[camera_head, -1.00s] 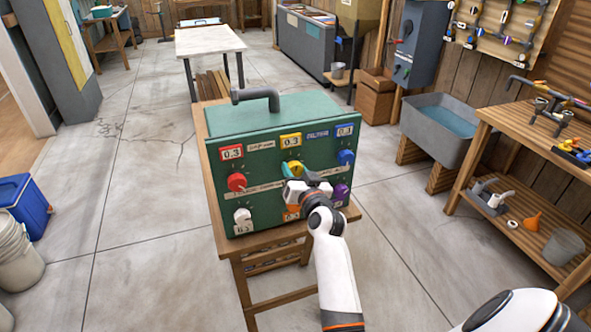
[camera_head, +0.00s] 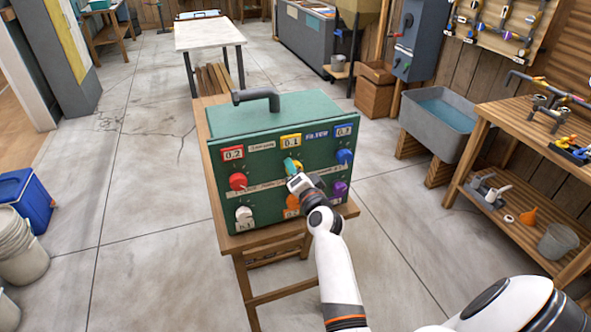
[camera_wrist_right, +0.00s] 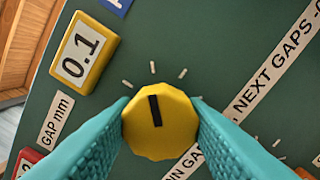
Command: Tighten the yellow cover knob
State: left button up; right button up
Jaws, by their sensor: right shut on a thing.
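The yellow cover knob (camera_wrist_right: 160,122) is on the front of a green box (camera_head: 228,205). In the right wrist view it sits between the two teal fingertips of my right gripper (camera_wrist_right: 160,125), which touch it on both sides. A black pointer mark shows on its face. The yellow-framed display (camera_wrist_right: 83,57) beside it reads 0.1. In the head view my right gripper (camera_head: 294,168) reaches the box front, partly hiding the yellow knob. My left gripper is not in view.
Red (camera_head: 238,181), white (camera_head: 244,214), blue (camera_head: 344,157), purple (camera_head: 338,188) and orange knobs share the panel. The box stands on a wooden table (camera_head: 262,242).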

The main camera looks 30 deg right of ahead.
dwell(0.4)
jog(key=o, duration=1)
jog(key=shift+s, duration=0.1)
jog(key=p+v, duration=0.2)
jog(key=v, duration=0.9)
jog(key=shift+s, duration=0.4)
